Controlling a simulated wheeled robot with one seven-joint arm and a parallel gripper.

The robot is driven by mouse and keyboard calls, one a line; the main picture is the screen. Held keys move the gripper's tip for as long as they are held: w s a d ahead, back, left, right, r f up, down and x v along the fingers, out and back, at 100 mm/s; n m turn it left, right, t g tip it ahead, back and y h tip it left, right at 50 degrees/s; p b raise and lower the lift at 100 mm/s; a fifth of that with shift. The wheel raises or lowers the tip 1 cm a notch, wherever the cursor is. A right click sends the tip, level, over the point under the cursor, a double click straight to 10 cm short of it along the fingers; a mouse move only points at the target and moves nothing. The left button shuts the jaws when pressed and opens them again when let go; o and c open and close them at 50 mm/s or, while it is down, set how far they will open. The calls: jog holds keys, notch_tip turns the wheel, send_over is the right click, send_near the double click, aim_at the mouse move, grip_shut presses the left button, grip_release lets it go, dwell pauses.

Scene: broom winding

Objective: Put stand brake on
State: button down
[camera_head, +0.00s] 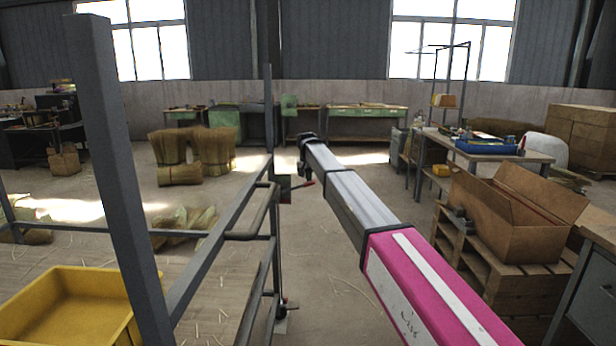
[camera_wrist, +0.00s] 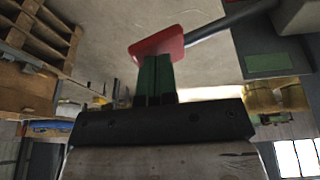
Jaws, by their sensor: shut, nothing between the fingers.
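The stand is a grey metal frame (camera_head: 226,228) on the left of the head view. A small dark box (camera_head: 284,190) on its right post carries a thin lever with a red tip (camera_head: 309,183). In the wrist view the dark lever (camera_wrist: 232,19) ends in a flat red handle (camera_wrist: 168,40). My gripper (camera_wrist: 155,60) has green fingers, shut together and empty. Their tips overlap the red handle's lower left part in the picture; I cannot tell whether they touch it. In the head view the fingers are too small to make out.
A yellow bin (camera_head: 70,302) sits at the lower left by the stand. An open cardboard box (camera_head: 508,222) on wooden pallets (camera_head: 462,252) stands to the right of my arm. Straw bundles (camera_head: 190,153) and workbenches lie farther back. The floor between stand and pallets is mostly clear.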

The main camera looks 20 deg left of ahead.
notch_tip(320, 180, down, 12)
jog(key=d+g+y, duration=0.1)
jog(key=d+y, duration=0.1)
jog(key=y, duration=0.4)
jog(key=shift+w+r+m, duration=0.25)
jog(key=shift+m, duration=0.15)
jog(key=shift+f, duration=0.1)
jog(key=w+d+v, duration=0.1)
jog(key=v, duration=1.2)
jog(key=shift+w+d, duration=0.3)
jog(key=shift+d, duration=0.1)
